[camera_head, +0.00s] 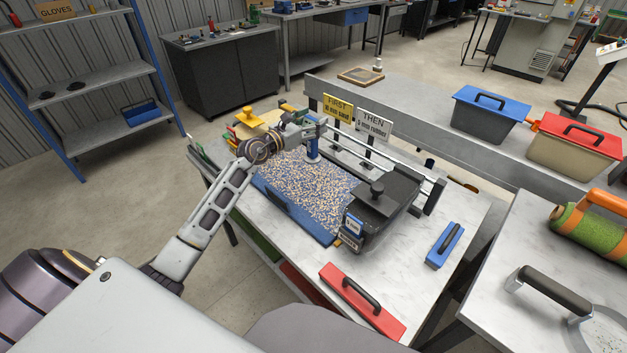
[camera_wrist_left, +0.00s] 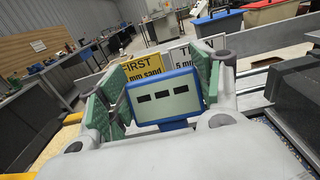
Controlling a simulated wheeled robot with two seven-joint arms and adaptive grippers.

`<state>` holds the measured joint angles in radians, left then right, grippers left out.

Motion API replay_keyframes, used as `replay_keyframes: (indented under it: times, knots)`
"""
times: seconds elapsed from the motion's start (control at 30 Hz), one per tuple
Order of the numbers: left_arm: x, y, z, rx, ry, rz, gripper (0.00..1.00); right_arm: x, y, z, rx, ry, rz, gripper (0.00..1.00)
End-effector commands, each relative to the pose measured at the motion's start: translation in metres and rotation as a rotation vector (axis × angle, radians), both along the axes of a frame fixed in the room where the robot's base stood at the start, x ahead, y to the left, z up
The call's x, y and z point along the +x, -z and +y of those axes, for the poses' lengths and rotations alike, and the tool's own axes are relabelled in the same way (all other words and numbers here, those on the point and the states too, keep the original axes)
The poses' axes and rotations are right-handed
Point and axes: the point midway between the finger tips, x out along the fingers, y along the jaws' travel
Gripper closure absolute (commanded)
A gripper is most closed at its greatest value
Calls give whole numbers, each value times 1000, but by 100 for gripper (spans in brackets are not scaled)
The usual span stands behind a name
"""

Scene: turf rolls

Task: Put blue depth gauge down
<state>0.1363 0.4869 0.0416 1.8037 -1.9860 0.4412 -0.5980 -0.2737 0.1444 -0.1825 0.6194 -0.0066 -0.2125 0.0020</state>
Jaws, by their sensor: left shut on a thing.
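The blue depth gauge (camera_head: 313,151) stands upright at the far end of a blue-edged tray (camera_head: 300,217) with speckled fill. In the left wrist view the gauge (camera_wrist_left: 166,99) shows a blue frame around a pale face with three dark slots. My left gripper (camera_head: 309,128) is shut on its upper part. The green finger pads in the left wrist view (camera_wrist_left: 160,92) lie on either side of it. I cannot tell whether the gauge's foot touches the fill. My right gripper is not in view.
A black hopper box (camera_head: 380,209) sits at the tray's right end, near rails. Yellow FIRST (camera_head: 338,107) and white THEN (camera_head: 373,124) signs stand behind. A red-based float (camera_head: 362,302) and a blue one (camera_head: 445,245) lie on the table, with bare tabletop between them.

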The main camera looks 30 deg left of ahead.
Motion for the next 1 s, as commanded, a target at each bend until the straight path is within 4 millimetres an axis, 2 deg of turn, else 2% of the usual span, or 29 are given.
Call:
replay_keyframes:
  times: [0.23, 0.43, 0.53, 0.6, 0.73, 1.0]
  knots:
    - [0, 4, 0, 0, 0, -1, 85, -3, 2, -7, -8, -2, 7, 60]
    - [0, 28, 0, -1, -1, 0, 85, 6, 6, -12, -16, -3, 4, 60]
    - [0, 42, 0, -2, -1, 1, 85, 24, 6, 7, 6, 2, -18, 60]
    - [0, 50, 0, 0, 0, 0, 85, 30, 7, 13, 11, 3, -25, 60]
    - [0, 57, 0, 0, 0, -2, 85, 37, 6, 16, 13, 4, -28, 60]
    - [0, 57, 0, 0, 0, -2, 85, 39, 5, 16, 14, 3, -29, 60]
